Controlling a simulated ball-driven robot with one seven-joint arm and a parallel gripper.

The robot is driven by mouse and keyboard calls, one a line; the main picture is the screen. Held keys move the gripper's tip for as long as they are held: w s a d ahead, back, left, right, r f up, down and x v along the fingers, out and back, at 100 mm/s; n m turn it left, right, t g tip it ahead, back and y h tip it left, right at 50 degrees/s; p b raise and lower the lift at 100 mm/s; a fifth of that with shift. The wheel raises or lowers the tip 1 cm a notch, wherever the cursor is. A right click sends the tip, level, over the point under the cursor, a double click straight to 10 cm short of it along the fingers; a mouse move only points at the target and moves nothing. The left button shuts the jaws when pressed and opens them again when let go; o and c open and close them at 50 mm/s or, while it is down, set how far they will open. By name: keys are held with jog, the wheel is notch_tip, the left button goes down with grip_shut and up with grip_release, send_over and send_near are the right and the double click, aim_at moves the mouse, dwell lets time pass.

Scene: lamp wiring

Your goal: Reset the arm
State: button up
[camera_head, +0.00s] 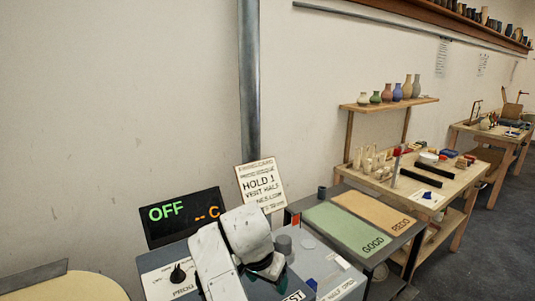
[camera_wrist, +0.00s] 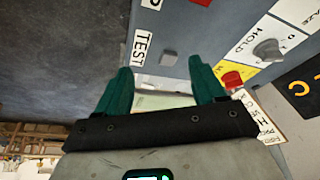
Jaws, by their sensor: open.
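My gripper (camera_wrist: 165,92) shows in the wrist view with its two green fingers spread apart and nothing between them. In the head view my white arm rises at the bottom centre, in front of a grey unit, and hides part of it; the fingertips cannot be made out there. In the wrist view the grey unit's panel (camera_wrist: 208,40) lies beyond the fingers, with a TEST label, a HOLD label, a grey knob (camera_wrist: 268,50) and a red button (camera_wrist: 232,79). No lamp or wire can be made out.
A black display (camera_head: 182,216) reads OFF, above a dark knob (camera_head: 177,274). A sign (camera_head: 261,187) reading HOLD leans by the pole (camera_head: 249,80). A bench with a green GOOD mat (camera_head: 345,227) and an orange REDO mat (camera_head: 375,213) stands right. Workbenches follow; dark floor is clear at far right.

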jog(key=s+d+f+n+y, duration=0.1)
jog(key=s+d+f+n, duration=0.1)
jog(key=s+d+f, duration=0.6)
jog(key=s+d+f+n, duration=0.1)
jog(key=s+d+f, duration=0.4)
jog(key=d, duration=0.5)
jog(key=s+d+n+t, duration=0.1)
jog(key=s+d, duration=0.2)
jog(key=s, duration=0.3)
jog(key=s+d+n+y, duration=0.1)
jog(key=s+d, duration=0.1)
jog(key=s, duration=0.4)
jog(key=s+d+n+t, duration=0.1)
jog(key=s+d, duration=0.2)
jog(key=s, duration=0.3)
jog(key=s+f+g+b, duration=0.2)
jog(key=s+f+b, duration=0.3)
jog(key=f, duration=0.3)
jog(key=s+d+f+g+b, duration=0.1)
jog(key=s+f+g+b, duration=0.1)
jog(key=s+f+b, duration=0.3)
notch_tip(320, 180, down, 3)
jog(key=shift+s+d+m, duration=0.2)
jog(key=shift+s+m, duration=0.1)
jog(key=shift+m, duration=0.1)
